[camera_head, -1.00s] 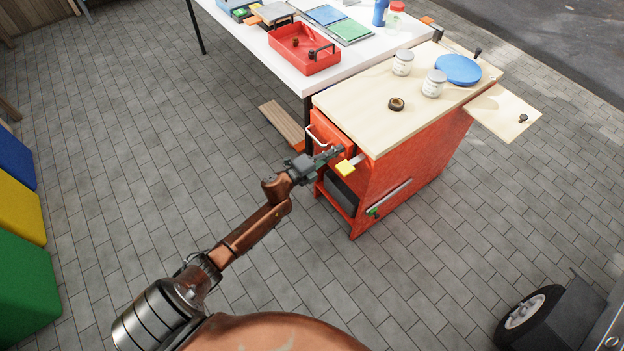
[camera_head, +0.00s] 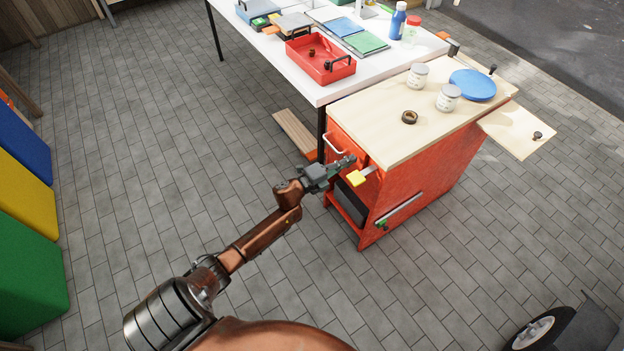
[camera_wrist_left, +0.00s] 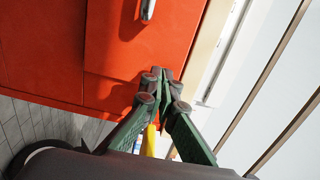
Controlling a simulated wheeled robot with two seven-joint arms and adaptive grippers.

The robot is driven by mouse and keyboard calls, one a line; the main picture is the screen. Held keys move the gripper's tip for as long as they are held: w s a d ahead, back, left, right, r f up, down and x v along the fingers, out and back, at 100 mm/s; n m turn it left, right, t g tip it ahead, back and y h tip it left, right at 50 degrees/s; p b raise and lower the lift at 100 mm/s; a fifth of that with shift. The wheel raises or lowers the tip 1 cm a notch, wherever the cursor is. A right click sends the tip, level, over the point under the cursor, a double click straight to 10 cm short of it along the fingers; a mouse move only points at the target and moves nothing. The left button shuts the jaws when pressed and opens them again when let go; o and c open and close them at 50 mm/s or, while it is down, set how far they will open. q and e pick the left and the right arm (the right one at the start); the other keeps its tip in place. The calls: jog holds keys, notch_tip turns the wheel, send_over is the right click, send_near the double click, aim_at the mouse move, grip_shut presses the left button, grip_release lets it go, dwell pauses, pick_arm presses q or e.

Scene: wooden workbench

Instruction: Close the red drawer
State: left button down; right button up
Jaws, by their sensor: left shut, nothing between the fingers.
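The red drawer (camera_head: 344,151) is in the upper end of the red cabinet (camera_head: 428,178), under the wooden top, with a pale bar handle (camera_head: 334,142). My left gripper (camera_head: 352,160) is shut and empty, with its tips at the drawer front, to the right of the handle. In the left wrist view the shut fingertips (camera_wrist_left: 162,73) are at or very near the red drawer front (camera_wrist_left: 140,55), beside the metal handle (camera_wrist_left: 148,10). The drawer looks nearly flush; I cannot tell whether a small gap remains. My right gripper is out of view.
A yellow block (camera_head: 359,178) sticks out just right of the fingertips. Jars (camera_head: 448,97), a dark ring (camera_head: 409,117) and a blue disc (camera_head: 472,85) are on the cabinet's wooden top. A white table (camera_head: 376,72) with a red tray (camera_head: 320,69) stands behind.

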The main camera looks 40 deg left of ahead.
pick_arm(q)
jog(key=p+v, duration=0.2)
jog(key=v, duration=1)
jog(key=shift+p, duration=0.3)
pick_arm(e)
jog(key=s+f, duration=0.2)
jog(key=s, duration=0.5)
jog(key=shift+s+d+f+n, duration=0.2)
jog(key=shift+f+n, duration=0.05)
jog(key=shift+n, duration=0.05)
pick_arm(q)
jog(key=shift+a, duration=0.15)
